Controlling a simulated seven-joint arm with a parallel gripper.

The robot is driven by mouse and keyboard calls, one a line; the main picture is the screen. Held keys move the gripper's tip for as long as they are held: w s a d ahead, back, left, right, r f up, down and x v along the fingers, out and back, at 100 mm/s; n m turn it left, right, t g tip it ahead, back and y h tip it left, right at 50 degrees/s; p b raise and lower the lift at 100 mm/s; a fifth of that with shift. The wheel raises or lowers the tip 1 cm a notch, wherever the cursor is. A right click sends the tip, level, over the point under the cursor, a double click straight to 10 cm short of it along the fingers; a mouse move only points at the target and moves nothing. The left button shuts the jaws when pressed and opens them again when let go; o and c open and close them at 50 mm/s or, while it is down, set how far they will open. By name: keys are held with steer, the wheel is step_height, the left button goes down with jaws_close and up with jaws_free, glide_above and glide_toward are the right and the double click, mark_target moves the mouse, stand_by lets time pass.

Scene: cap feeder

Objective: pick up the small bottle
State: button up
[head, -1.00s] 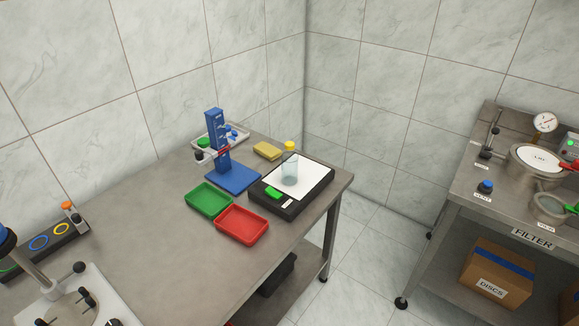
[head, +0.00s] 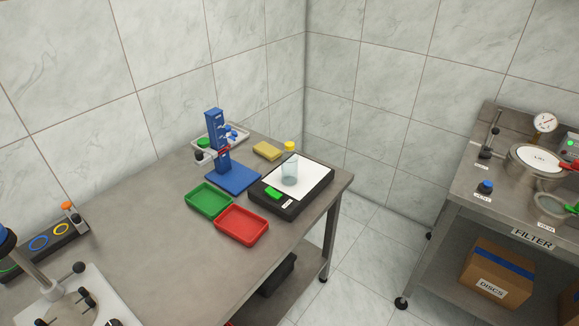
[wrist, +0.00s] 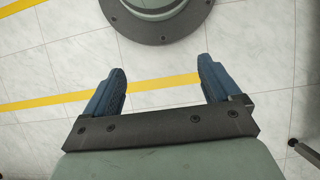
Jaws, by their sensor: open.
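A yellow cap (head: 290,146) shows in the head view at the back of the black platform with a white top (head: 318,178). It seems to sit on a small bottle, whose body is too small and too hidden behind the clear beaker (head: 289,172) to make out. My gripper (wrist: 160,65) shows only in the wrist view. Its two blue fingers are wide apart with nothing between them, over the tiled floor and away from the bottle.
A blue stand (head: 217,140), a green tray (head: 209,200), a red tray (head: 242,226) and a yellow sponge-like block (head: 267,151) share the grey table (head: 150,225). The table's front left middle is bare. A filter bench (head: 470,215) stands apart at right.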

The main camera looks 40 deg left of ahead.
steer(key=w+a+r+n+t, duration=0.1)
steer(key=w+a+r+t, duration=0.1)
steer(key=w+r, duration=0.8)
steer(key=w+a+r+t, duration=0.25)
steer(key=w+r, duration=0.25)
steer(key=w, duration=0.9)
steer(key=w+a+r+n+t, duration=0.2)
steer(key=w+a+r+n, duration=0.1)
steer(key=w+a+r, duration=1.15)
steer(key=a+r+n, duration=0.1)
steer(key=a+r, duration=0.2)
steer(key=a, duration=0.4)
steer(key=a+r+n, duration=0.1)
steer(key=a+r, duration=0.2)
steer(key=a, duration=0.4)
step_height(320, 180, up, 27)
steer(key=n+y, duration=0.1)
steer(key=n, duration=0.4)
glide_above(289, 153)
steer(key=shift+a, duration=0.1)
steer(key=f, duration=0.8)
steer(key=shift+w+a+f, duration=0.1)
steer(key=shift+w+a, duration=0.15)
steer(key=shift+a, duration=0.15)
steer(key=shift+w+f, duration=0.25)
steer(key=shift+f, duration=1.1)
steer(key=shift+w+f, duration=0.2)
steer(key=shift+f, duration=1.15)
